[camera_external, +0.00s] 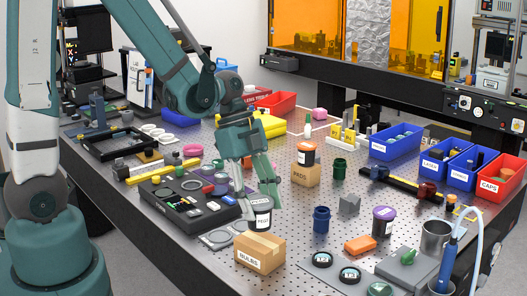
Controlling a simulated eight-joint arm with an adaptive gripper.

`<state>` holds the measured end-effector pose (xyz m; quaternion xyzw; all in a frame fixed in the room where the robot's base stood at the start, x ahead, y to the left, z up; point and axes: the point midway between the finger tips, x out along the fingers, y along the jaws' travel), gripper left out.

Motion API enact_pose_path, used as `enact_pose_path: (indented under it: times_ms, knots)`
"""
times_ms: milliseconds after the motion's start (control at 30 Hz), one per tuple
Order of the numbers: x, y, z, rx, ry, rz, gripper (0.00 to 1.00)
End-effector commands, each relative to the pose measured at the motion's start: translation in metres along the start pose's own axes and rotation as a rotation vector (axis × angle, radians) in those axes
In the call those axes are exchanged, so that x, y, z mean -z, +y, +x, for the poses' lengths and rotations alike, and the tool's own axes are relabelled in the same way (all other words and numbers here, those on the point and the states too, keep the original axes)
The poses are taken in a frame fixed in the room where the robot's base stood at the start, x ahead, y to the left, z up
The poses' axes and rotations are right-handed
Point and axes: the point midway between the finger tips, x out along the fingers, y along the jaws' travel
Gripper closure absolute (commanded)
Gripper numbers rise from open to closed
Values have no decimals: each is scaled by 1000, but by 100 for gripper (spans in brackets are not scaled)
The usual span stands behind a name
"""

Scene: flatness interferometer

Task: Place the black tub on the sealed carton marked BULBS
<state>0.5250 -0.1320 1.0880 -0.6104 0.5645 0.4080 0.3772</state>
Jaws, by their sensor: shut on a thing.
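The sealed carton marked BULBS (259,252) stands upright near the front edge of the table, with its brown top bare. My gripper (259,199) points down behind and above it, shut on a black tub (262,217) with a white label and a pale lid. The tub is upright, and its lower part is close to the carton's back edge in the picture. I cannot tell whether it touches the carton or the table. The fingers cover part of the tub's sides.
A carton marked PADS (305,175) bears a black tub with an orange lid (306,154). A purple-lidded tub (383,221), a blue jar (321,219) and an orange block (360,244) stand to the right. A black tray of parts (187,204) lies to the left.

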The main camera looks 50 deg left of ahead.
Motion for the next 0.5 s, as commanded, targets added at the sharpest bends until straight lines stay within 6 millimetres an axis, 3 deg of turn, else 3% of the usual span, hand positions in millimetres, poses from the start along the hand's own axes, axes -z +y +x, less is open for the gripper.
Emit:
enact_pose_path:
  times_ms: [500]
  knots:
    - [-4, 0, 9, 0, 0, 0, 70]
